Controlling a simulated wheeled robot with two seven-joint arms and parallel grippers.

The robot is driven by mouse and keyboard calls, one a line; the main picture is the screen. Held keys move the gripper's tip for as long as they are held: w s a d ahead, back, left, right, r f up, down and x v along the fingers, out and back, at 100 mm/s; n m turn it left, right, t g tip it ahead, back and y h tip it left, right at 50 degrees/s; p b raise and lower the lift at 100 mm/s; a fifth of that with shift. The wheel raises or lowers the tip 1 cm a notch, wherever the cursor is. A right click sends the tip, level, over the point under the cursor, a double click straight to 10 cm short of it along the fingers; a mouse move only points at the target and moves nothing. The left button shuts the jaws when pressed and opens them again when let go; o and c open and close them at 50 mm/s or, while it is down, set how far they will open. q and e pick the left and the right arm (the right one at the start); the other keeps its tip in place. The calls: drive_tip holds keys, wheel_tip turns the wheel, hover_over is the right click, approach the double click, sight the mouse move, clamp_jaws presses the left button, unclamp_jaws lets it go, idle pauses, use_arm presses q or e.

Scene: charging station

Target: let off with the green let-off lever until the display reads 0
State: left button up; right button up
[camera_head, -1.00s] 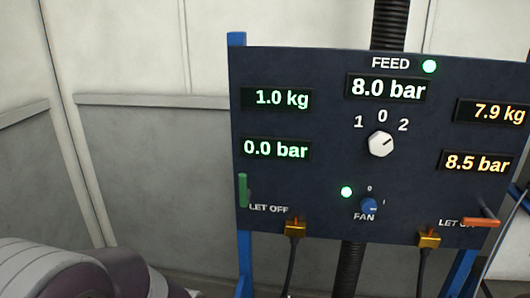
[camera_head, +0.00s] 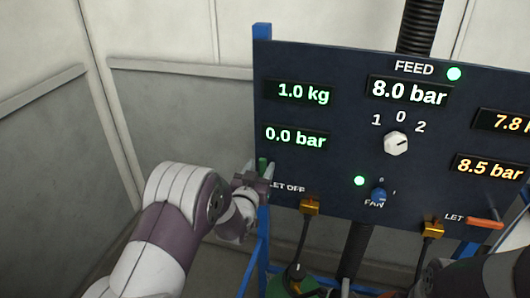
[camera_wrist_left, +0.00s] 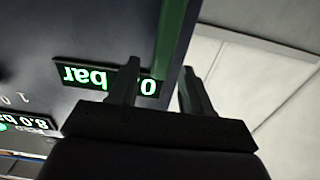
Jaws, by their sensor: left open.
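The green let-off lever (camera_head: 262,163) stands upright at the left edge of the dark panel (camera_head: 345,130); its lower part is hidden behind my left gripper. My left gripper (camera_head: 262,178) is open at the lever. In the left wrist view the green lever (camera_wrist_left: 174,42) shows between the directions of the two fingers (camera_wrist_left: 158,88); I cannot tell whether they touch it. The left displays read 1.0 kg (camera_head: 303,94) and 0.0 bar (camera_head: 296,137) in green-white. The orange-lit right displays read 7.8 (camera_head: 505,123), cut off, and 8.5 bar (camera_head: 489,167). My right gripper is not visible.
The feed display (camera_head: 409,91) reads 8.0 bar above a white knob (camera_head: 396,143) turned towards 2. A blue fan knob (camera_head: 379,195) and an orange lever (camera_head: 485,223) sit lower. Cables hang from brass connectors (camera_head: 310,206). Grey walls stand at the left.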

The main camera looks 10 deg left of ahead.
sight(262, 164)
use_arm(q)
drive_tip(key=w+p, duration=0.1)
drive_tip(key=w, duration=0.3)
drive_tip(key=shift+w+r, duration=0.1)
drive_tip(key=shift+w, duration=0.4)
drive_tip(key=shift+c, duration=0.3)
